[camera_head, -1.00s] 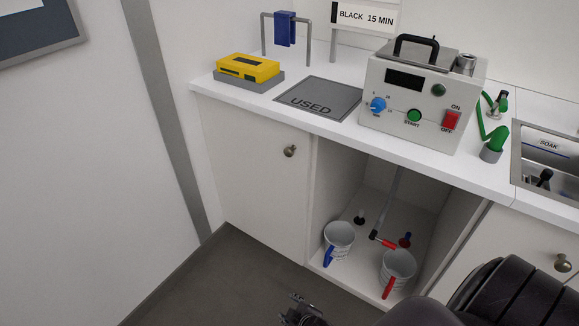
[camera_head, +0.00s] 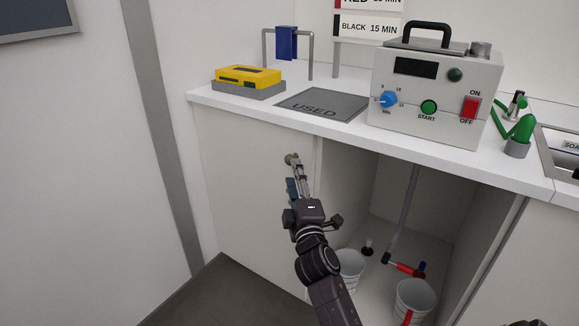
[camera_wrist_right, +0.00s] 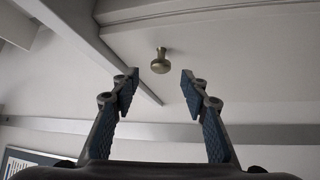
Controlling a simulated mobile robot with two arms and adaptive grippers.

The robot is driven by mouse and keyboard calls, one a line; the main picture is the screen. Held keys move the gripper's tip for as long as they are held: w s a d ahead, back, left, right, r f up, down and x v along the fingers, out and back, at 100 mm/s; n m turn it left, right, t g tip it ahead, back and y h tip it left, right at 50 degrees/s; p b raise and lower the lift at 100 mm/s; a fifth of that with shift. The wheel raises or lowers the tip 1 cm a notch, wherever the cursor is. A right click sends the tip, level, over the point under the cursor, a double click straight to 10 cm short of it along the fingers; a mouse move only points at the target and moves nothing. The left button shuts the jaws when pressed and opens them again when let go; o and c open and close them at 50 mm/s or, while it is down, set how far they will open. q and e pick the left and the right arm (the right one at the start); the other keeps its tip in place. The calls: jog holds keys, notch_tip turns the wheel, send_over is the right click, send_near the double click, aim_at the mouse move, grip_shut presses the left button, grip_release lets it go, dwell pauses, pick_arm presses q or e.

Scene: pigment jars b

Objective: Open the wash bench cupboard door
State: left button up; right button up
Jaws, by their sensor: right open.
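The cupboard door (camera_head: 245,190) under the left part of the wash bench is a plain pale panel and looks shut. Its round metal knob (camera_head: 291,158) is near the upper right corner. My right gripper (camera_head: 295,185) is in front of the door, just below the knob in the head view, and its arm hides part of the door's right edge. In the right wrist view, the open fingers (camera_wrist_right: 160,88) are empty. The knob (camera_wrist_right: 160,62) shows ahead, centred between the fingertips, with no visible contact. My left gripper is not in view.
Right of the door is an open bay with white buckets (camera_head: 413,300) and a grey pipe (camera_head: 403,215). The white worktop (camera_head: 330,128) overhangs above, carrying a yellow box (camera_head: 248,74) and a machine (camera_head: 435,95). Dark floor (camera_head: 215,290) lies clear at lower left.

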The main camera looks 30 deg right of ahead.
aim_at(289, 165)
jog(key=x, duration=0.7)
jog(key=shift+b, duration=0.35)
jog(key=shift+c, duration=0.2)
jog(key=shift+f, duration=0.1)
grip_shut()
